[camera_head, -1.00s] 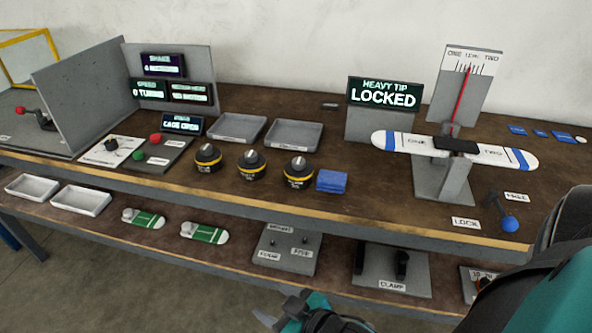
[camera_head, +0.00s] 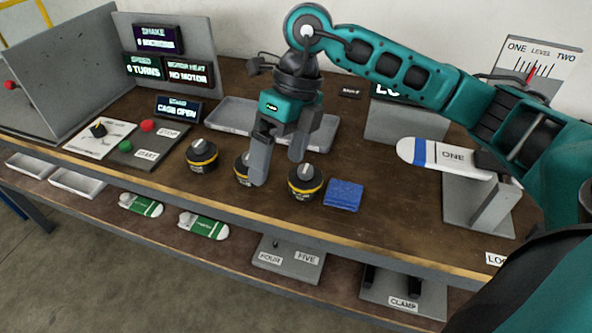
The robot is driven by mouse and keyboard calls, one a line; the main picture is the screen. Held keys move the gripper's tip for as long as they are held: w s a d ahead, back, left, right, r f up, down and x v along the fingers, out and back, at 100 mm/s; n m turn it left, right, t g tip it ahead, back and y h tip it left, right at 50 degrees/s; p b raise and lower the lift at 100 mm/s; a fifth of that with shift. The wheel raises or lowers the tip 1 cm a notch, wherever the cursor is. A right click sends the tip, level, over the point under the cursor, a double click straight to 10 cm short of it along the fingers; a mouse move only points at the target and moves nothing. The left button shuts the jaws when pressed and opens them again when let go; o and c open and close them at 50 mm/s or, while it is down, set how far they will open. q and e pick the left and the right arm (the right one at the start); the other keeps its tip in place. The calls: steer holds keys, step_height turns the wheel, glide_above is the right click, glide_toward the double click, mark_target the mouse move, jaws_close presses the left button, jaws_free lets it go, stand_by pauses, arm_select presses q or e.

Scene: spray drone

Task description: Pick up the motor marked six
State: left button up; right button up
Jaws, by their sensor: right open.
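Three black motors with yellow bands and silver shafts stand in a row on the bench: the left motor (camera_head: 201,155), the middle motor (camera_head: 241,170) and the right motor (camera_head: 305,182). Their small markings are too blurred to read, so I cannot tell which is six. My right gripper (camera_head: 278,168) is open and empty, pointing down. I cannot tell whether the fingers touch a motor. My left gripper is not in view.
A blue cloth (camera_head: 343,195) lies right of the motors. A grey tray (camera_head: 228,113) is behind them, with another partly hidden by my gripper. The balance beam (camera_head: 430,155) and its stand are at the right. Red and green buttons (camera_head: 125,146) sit at the left.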

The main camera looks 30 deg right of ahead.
steer(key=w+d+r+m+t+h, duration=0.1)
steer(key=w+d+r+h, duration=0.2)
steer(key=d, duration=0.4)
glide_above(306, 168)
steer(key=shift+h, duration=0.3)
step_height(306, 168, down, 7)
steer(key=shift+s+d+f, duration=0.1)
steer(key=shift+d, duration=0.05)
steer(key=shift+a+f, duration=0.2)
steer(key=shift+f, duration=2.7)
steer(key=shift+c, duration=0.5)
steer(key=c, duration=1.3)
steer(key=shift+r, duration=0.1)
steer(key=shift+c, duration=0.6)
